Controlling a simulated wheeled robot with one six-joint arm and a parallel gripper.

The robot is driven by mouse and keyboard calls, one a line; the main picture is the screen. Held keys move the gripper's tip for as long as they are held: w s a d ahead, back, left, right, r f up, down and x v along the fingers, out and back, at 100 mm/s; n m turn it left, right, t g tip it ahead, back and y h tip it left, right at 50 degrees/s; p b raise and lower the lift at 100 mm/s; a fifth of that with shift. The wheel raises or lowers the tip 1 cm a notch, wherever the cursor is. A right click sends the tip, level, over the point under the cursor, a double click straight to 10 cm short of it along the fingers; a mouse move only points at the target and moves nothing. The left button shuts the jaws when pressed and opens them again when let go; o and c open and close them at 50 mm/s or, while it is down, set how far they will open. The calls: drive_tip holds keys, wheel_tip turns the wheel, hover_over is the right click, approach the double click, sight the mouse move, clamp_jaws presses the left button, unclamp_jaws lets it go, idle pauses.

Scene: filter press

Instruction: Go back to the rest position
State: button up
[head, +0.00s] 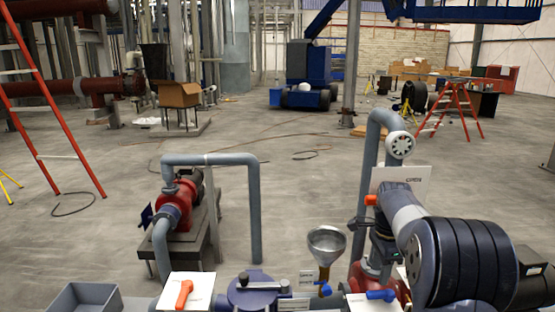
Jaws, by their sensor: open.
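My arm comes in from the lower right, with a dark ribbed joint and a grey link. My gripper (378,258) is at the end of it, small and dark, over the red pump at the right. Its jaws look open and nothing shows between them. The wrist and the pipework behind partly hide it, so the fingertips are not clear.
Below are an orange-handled valve (184,294), a purple lidded vessel (262,291), a metal funnel (326,245), a blue handle (381,295) and a grey tray (85,298). The floor beyond is largely open.

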sight(377, 295)
wheel_tip(377, 295, down, 7)
drive_tip(key=shift+p, duration=0.45)
drive_tip(key=shift+f, duration=0.25)
drive_tip(key=shift+s+n, duration=0.25)
drive_tip(key=shift+n, duration=0.4)
drive_tip(key=shift+s+n, duration=0.2)
drive_tip(key=shift+n, duration=0.45)
